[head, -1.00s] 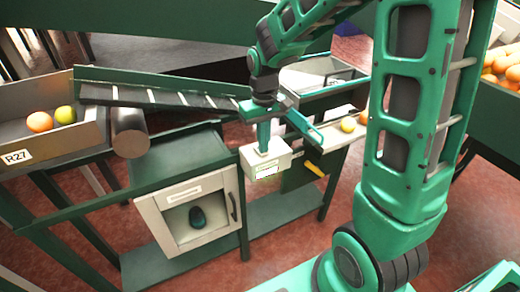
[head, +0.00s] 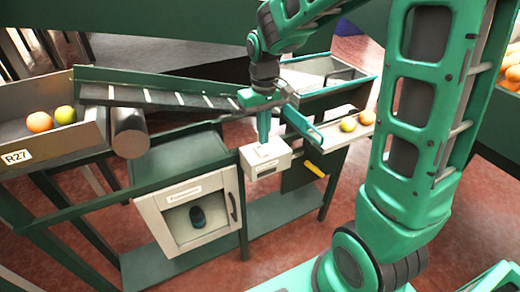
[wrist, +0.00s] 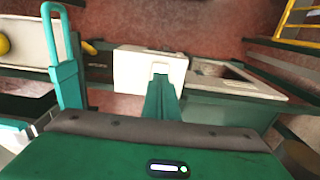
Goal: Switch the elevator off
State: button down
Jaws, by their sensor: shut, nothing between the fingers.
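The elevator (head: 165,97) is a dark sloped belt with pale cleats, running from beside the left crate towards my gripper. A white control box (head: 258,165) is fixed on the green frame below its right end; its small front window looks dark. My gripper (head: 264,140) is shut and empty, pointing down just over the top of the box. In the wrist view my gripper (wrist: 160,75) overlaps the near part of the white box (wrist: 135,70). The fingertips hide part of the top, so the switch position and any contact are unclear.
A crate marked R27 (head: 45,150) holds fruit at left. A white cabinet (head: 190,212) with a dark object inside stands below. Two fruits (head: 357,121) lie on the right chute. A teal bar (head: 302,125) and a yellow handle (head: 315,169) are right of the box.

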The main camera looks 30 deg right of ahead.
aim_at(266, 153)
notch_tip(266, 153, up, 3)
jog(key=shift+r, duration=0.1)
dwell(0.4)
dwell(0.3)
jog(key=s+d+m, duration=0.3)
jog(key=s+d, duration=0.3)
jog(key=s, duration=0.6)
jog(key=s+d+m, duration=0.4)
jog(key=s+d, duration=0.3)
jog(key=s, duration=0.6)
jog(key=shift+s+r, duration=0.25)
jog(key=shift+r, duration=0.2)
